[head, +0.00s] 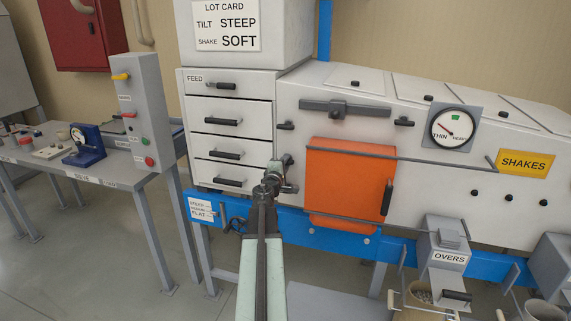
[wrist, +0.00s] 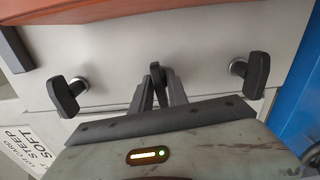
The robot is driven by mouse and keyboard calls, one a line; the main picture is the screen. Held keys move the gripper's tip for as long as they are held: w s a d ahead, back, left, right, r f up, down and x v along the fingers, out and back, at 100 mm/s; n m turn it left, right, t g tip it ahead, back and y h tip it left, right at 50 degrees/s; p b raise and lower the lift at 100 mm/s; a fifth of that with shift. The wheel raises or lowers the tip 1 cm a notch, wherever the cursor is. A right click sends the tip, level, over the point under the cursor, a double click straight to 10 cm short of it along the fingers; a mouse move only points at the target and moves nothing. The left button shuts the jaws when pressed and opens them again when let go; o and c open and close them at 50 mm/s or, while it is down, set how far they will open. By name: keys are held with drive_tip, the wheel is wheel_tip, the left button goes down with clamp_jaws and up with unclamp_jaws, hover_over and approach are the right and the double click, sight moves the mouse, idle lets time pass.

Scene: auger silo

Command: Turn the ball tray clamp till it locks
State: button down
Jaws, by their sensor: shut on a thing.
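Three dark clamp handles sit in a row on the pale machine face left of the orange panel (head: 350,185). In the wrist view my gripper (wrist: 157,88) is shut on the middle handle, the clamp (wrist: 155,72), with a finger on each side of it. The fingers hide its lower part, and I cannot tell whether it is locked. The other two handles, the left clamp (wrist: 66,95) and right clamp (wrist: 253,72), stand clear of the fingers. In the head view my gripper (head: 280,174) is at the panel's left edge and partly covers the clamps there.
Feed drawers (head: 228,145) with black handles are left of the clamps. A blue rail (head: 320,228) runs below. A thin rod crosses the orange panel. The OVERS spout (head: 447,257) and a bucket are lower right. A bench (head: 95,168) stands at left.

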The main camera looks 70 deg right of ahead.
drive_tip(key=shift+f+m, duration=0.1)
drive_tip(key=shift+m, duration=0.4)
drive_tip(key=c, duration=1.5)
unclamp_jaws()
drive_tip(key=a, duration=0.7)
drive_tip(key=shift+s+a, duration=0.25)
drive_tip(key=shift+a, duration=0.15)
